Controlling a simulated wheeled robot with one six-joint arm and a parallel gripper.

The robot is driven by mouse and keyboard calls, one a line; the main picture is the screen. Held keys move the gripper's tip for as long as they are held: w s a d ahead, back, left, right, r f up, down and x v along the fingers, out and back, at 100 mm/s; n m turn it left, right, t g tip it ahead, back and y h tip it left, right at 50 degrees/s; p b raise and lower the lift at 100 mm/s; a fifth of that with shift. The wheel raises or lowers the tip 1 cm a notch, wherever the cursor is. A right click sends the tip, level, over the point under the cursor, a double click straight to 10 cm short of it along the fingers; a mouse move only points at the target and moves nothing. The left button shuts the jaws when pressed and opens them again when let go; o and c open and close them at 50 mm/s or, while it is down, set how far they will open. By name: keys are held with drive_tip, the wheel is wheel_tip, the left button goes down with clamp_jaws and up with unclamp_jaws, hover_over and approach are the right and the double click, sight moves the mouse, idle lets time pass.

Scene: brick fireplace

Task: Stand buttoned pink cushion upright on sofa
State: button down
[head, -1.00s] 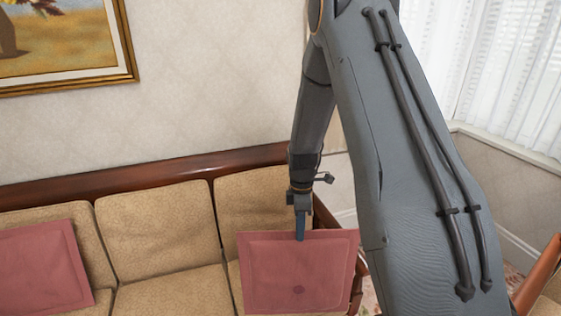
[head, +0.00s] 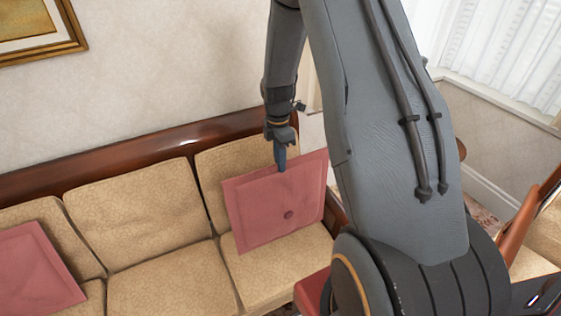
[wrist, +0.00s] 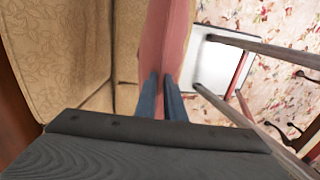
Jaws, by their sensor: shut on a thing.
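The buttoned pink cushion (head: 268,208) is upright, with its button facing the head view, at the right end of the tan sofa (head: 150,203). My gripper (head: 281,165) points down and is shut on the cushion's top edge. In the wrist view the cushion (wrist: 165,40) shows edge-on between the two blue fingers (wrist: 162,98). Its lower edge appears at or just above the seat; I cannot tell whether it touches. Part of its right side lies close to the sofa's arm.
Another pink cushion (head: 35,268) leans at the sofa's left. The sofa's wooden back rail (head: 150,153) runs behind. The middle seat is clear. A framed picture (head: 45,30) hangs on the wall. In the wrist view, a floral carpet (wrist: 275,20) lies beyond the sofa.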

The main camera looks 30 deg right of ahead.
drive_tip(key=w+f+b, duration=1)
drive_tip(key=b, duration=0.1)
drive_tip(key=shift+w+f+g, duration=0.15)
drive_tip(key=shift+f+g, duration=0.1)
drive_tip(key=shift+g, duration=0.15)
idle(0.3)
drive_tip(key=shift+w+b, duration=0.1)
drive_tip(key=shift+b, duration=0.2)
drive_tip(key=shift+w+f+b, duration=0.2)
drive_tip(key=shift+w+b, duration=0.6)
drive_tip(key=shift+w, duration=0.4)
drive_tip(key=shift+w+f+b, duration=0.2)
drive_tip(key=shift+w+b, duration=0.6)
drive_tip(key=shift+w, duration=0.4)
